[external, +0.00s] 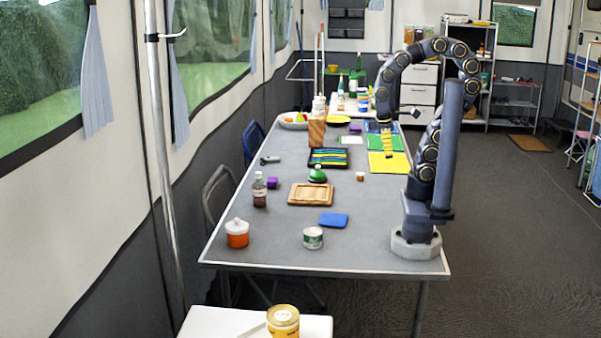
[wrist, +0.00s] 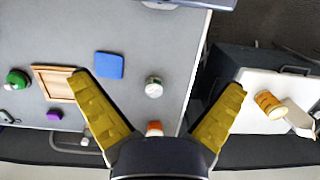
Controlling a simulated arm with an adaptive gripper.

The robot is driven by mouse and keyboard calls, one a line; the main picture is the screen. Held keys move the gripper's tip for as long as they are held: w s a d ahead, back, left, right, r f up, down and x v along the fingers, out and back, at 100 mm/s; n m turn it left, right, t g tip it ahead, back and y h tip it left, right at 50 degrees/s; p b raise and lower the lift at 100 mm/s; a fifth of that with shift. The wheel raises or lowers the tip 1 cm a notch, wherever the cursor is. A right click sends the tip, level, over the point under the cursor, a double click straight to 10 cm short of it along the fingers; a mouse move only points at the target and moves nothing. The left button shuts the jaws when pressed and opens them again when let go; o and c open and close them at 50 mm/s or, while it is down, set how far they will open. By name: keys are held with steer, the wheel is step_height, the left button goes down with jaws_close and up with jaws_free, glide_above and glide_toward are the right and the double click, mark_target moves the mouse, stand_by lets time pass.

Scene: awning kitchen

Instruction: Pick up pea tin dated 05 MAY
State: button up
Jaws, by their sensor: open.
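A short tin with a white and green label (external: 313,238) stands upright near the front edge of the table. It also shows in the wrist view (wrist: 154,87), between my fingertips in the picture but some way off. A yellow tin with an orange label (external: 283,321) stands on the white side table; it also shows in the wrist view (wrist: 268,104). No date is readable on either tin. My gripper (external: 388,152) is open and empty, with yellow fingers, above the far right part of the table, well away from both tins.
A blue pad (external: 334,220), a wooden tray (external: 311,195) and an orange jar with a white lid (external: 237,234) lie near the green-labelled tin.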

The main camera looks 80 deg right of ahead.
stand_by(0.3)
steer(key=w+d+f+n+t+h, duration=0.2)
steer(key=w+d+t+h, duration=0.3)
steer(key=w+d, duration=1.05)
steer(key=w+a+f+n+t, duration=0.2)
steer(key=w+f+n, duration=0.2)
steer(key=w, duration=0.6)
steer(key=n+g+y, duration=0.4)
steer(key=n+y, duration=0.3)
steer(key=y, duration=0.1)
glide_above(312, 231)
steer(key=d, duration=0.2)
step_height(312, 231, down, 16)
steer(key=shift+s+a+f, duration=0.1)
steer(key=shift+a+f+n, duration=0.2)
steer(key=shift+f+n, duration=0.1)
steer(key=shift+x, duration=1.05)
